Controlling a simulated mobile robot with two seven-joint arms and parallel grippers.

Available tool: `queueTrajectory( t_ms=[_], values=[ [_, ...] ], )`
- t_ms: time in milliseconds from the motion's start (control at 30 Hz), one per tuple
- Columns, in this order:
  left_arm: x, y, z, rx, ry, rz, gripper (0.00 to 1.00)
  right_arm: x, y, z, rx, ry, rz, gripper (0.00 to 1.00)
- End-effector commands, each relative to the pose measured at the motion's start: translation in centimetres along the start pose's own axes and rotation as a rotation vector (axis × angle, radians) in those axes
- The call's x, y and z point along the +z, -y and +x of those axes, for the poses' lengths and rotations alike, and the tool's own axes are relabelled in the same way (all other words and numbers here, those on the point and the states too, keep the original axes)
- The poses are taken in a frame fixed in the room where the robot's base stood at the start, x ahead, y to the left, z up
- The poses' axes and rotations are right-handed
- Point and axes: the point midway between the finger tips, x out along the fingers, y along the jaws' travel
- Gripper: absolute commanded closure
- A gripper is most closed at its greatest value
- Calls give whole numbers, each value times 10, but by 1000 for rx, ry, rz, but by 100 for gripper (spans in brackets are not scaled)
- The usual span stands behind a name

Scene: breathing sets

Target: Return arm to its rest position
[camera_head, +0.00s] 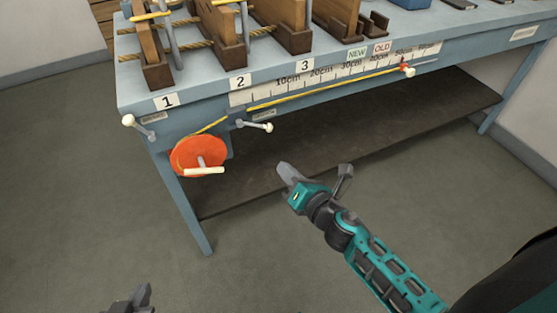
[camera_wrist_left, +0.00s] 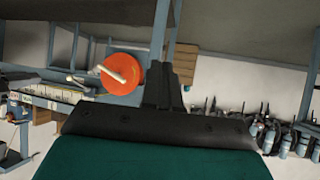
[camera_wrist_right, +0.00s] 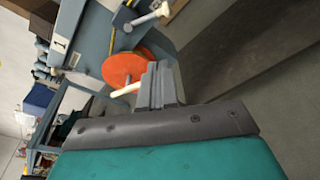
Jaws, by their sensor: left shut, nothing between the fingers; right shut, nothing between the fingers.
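My right gripper (camera_head: 290,176) is in the middle of the head view, in front of the bench and above the floor. Its fingers are together and empty, as the right wrist view (camera_wrist_right: 160,85) also shows. My left gripper (camera_head: 140,298) shows only as a tip at the bottom left edge of the head view. In the left wrist view (camera_wrist_left: 163,88) its fingers are shut with nothing between them. Neither gripper touches anything. Most of my left arm is out of the head view.
A blue workbench (camera_head: 195,93) stands ahead, with a dark lower shelf (camera_head: 330,135). An orange reel (camera_head: 185,155) with a pale handle, yellow rope (camera_head: 300,96) and white-knobbed levers (camera_head: 256,126) stick out at its front. Wooden stands (camera_head: 150,50) are on top. The floor in front is clear.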

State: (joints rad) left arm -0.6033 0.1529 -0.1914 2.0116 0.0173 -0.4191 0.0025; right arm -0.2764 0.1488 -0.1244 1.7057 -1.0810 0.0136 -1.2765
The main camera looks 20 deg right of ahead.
Motion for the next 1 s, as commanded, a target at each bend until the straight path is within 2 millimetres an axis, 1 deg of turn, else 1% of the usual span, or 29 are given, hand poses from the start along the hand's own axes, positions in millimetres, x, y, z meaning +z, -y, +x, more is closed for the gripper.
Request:
queueTrajectory(
  t_ms=[100,300,367,433,467,567,600,667,700,767,800,900,1000],
  values=[
    [-1,-1,0,-1,-1,-7,100,0,0,-4,1,0,-1,100],
    [-3,-2,0,-1,-3,-12,100,0,0,-5,-2,0,17,100],
    [-5,-2,-2,-1,-4,-12,100,1,0,-8,-12,-1,79,100],
    [-9,-2,-5,-1,-5,-11,100,1,0,-16,-35,-3,223,100],
    [-12,-2,-6,-2,-7,-10,100,0,0,-21,-49,-3,311,100],
    [-20,-1,-13,-5,-11,-7,100,-3,1,-40,-118,-1,697,100],
    [-22,0,-15,-7,-13,-5,100,-6,2,-50,-154,2,875,100],
    [-25,1,-19,-12,-15,-3,100,-12,2,-64,-211,10,1146,100],
    [-25,3,-21,-15,-11,-1,100,-17,1,-74,-252,19,1320,100],
    [-23,4,-23,-19,-3,1,100,-24,0,-87,-315,34,1567,100],
    [-23,5,-25,-21,-1,2,100,-29,-2,-96,-357,48,1718,100],
    [-22,8,-28,-27,5,4,100,-40,-6,-114,-451,83,2031,100],
    [-21,11,-30,-33,8,5,100,-49,-11,-126,-523,114,2239,100]
  ],
)
